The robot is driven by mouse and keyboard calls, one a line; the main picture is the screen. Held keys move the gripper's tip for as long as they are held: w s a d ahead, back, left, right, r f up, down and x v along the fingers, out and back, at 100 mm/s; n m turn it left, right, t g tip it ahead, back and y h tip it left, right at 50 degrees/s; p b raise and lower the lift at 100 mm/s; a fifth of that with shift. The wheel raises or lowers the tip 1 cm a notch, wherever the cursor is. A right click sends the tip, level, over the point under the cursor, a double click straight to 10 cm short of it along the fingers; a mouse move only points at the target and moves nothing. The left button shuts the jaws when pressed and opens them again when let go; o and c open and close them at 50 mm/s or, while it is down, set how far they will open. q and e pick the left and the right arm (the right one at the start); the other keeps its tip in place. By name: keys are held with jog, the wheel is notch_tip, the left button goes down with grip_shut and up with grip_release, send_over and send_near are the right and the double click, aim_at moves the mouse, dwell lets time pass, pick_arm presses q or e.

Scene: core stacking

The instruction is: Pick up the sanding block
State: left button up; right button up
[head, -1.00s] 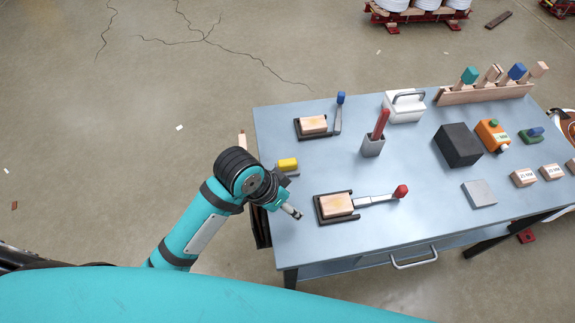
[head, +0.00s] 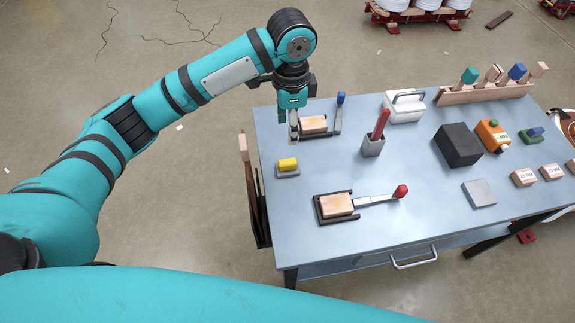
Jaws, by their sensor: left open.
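I cannot tell for sure which thing is the sanding block. A small grey block with a yellow top (head: 288,165) lies near the table's left edge, a low green block with a blue knob (head: 532,135) on the right, and a plain grey block (head: 479,193) right of the middle. My left gripper (head: 292,128) is open and points down over the table's far left part. It is apart from the yellow-topped block, above it in the picture, and partly covers the left side of a black tray with a wooden block (head: 313,124). My right gripper is out of view.
The blue-grey table (head: 400,222) also bears a second tray (head: 320,213) with a red-knobbed handle, a grey cup with a red stick (head: 373,146), a white box (head: 404,107), a black block (head: 458,146) and an orange container (head: 492,135). A brush rack (head: 484,93) stands behind.

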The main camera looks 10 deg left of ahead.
pick_arm(q)
send_near(287, 162)
jog(key=f, duration=0.5)
jog(key=shift+w+d+f, duration=0.2)
jog(key=shift+d+f, duration=0.05)
jog(key=shift+d, duration=0.05)
jog(key=f, duration=0.5)
jog(key=shift+s+a+p, duration=0.1)
jog(key=shift+a+p, duration=0.15)
jog(key=shift+p, duration=0.1)
jog(key=shift+s, duration=0.1)
grip_shut()
